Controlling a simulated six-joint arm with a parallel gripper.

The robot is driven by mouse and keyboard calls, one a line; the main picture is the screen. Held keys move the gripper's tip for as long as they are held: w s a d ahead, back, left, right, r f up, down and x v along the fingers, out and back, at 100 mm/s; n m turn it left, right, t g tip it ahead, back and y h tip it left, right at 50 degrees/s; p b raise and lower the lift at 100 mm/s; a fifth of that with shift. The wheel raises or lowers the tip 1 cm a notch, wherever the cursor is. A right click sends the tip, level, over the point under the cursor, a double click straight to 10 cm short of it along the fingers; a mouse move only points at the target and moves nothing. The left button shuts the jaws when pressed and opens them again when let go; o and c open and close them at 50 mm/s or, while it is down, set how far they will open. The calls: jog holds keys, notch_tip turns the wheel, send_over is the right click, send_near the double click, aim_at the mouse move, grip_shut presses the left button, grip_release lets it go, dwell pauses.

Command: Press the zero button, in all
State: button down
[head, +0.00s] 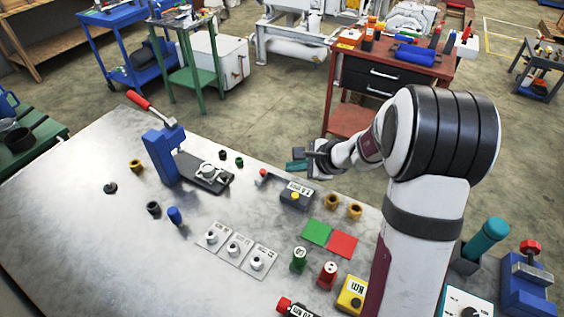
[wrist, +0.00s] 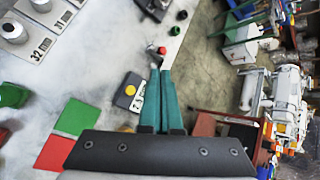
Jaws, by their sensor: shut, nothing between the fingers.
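A dark box (head: 294,202) with a yellow button (head: 295,195) and a white label or display (head: 300,187) lies near the far edge of the metal table. In the wrist view the same box (wrist: 127,101) and its yellow button (wrist: 130,90) show just left of my teal fingers. The label's writing is too small to read surely. My gripper (head: 293,166) is shut and empty, above and beyond the box, near the table's far edge. In the wrist view its fingertips (wrist: 160,70) are apart from the button and point towards a small red-tipped part (wrist: 161,50).
A blue vise-like stand (head: 160,155), green and red pads (head: 316,232), two brass rings (head: 331,201), and white numbered plates (head: 234,247) lie around. A yellow box (head: 352,294) stands near my arm. The left table area is mostly clear.

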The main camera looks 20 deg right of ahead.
aim_at(295, 196)
jog(key=shift+w+d+f+m+h, duration=0.2)
jog(key=shift+w+d+f+m, duration=0.15)
jog(key=shift+d, duration=0.25)
jog(key=shift+w+d+f+m+h, duration=0.15)
jog(key=shift+w+d+f+h, duration=0.05)
jog(key=shift+d+f, duration=0.3)
jog(key=shift+f, duration=4.35)
jog(key=shift+f, duration=0.15)
jog(key=shift+f, duration=0.25)
jog(key=shift+f, duration=0.4)
jog(key=shift+r, duration=0.8)
